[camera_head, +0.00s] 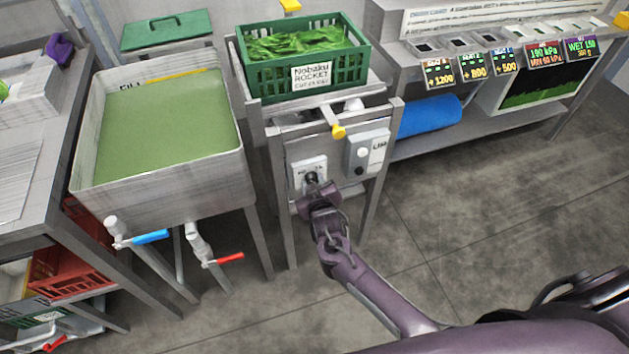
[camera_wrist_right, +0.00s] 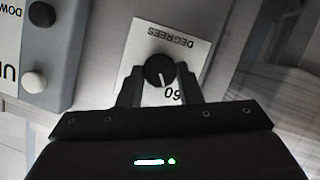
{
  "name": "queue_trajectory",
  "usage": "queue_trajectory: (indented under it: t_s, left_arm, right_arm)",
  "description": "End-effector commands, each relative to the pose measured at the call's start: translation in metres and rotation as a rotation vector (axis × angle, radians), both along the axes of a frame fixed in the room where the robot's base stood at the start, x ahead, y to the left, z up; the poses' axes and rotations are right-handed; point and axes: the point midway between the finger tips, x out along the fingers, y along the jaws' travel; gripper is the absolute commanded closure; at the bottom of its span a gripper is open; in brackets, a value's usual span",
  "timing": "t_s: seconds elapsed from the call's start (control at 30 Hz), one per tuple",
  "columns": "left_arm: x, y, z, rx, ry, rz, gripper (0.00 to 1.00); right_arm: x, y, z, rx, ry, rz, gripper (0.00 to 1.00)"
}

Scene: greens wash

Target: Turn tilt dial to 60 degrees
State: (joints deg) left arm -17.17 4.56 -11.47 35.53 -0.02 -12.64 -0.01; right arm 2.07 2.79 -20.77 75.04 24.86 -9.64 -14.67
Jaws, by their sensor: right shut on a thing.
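The tilt dial (camera_head: 311,178) is a small dark knob on a white plate on the front panel of the stand that carries the green crate. In the right wrist view the dial (camera_wrist_right: 159,70) is a round black knob with a white pointer line. The plate (camera_wrist_right: 183,45) reads "DEGREES" and "60", upside down in this view, and the pointer line points toward the "60" side. My right gripper (camera_wrist_right: 160,88) is shut on the dial, a finger at each side. It also shows at the panel in the head view (camera_head: 315,188). My left gripper is out of view.
A grey box with up and down buttons (camera_head: 367,152) is right of the dial. A green crate of leaves (camera_head: 256,86) sits above the panel, with a yellow-tipped lever (camera_head: 338,131) below it. A green-water sink (camera_head: 88,165) is at left, with blue (camera_head: 150,237) and red (camera_head: 230,258) valve handles.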

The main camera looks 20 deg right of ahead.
Motion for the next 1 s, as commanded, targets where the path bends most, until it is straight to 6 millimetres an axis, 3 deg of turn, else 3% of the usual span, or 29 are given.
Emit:
queue_trajectory:
  t_s: [0.4, 0.97, 1.0]
  left_arm:
    - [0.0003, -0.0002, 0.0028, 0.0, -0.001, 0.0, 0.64]
    - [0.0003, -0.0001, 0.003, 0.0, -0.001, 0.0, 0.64]
    - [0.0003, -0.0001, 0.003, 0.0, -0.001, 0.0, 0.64]
  right_arm:
    - [0.0004, 0.0015, -0.0005, -0.187, -0.007, 0.0, 0.91]
    - [0.0003, 0.002, -0.0009, -0.213, -0.008, 0.001, 0.91]
    - [0.0003, 0.002, -0.0009, -0.213, -0.008, 0.001, 0.63]
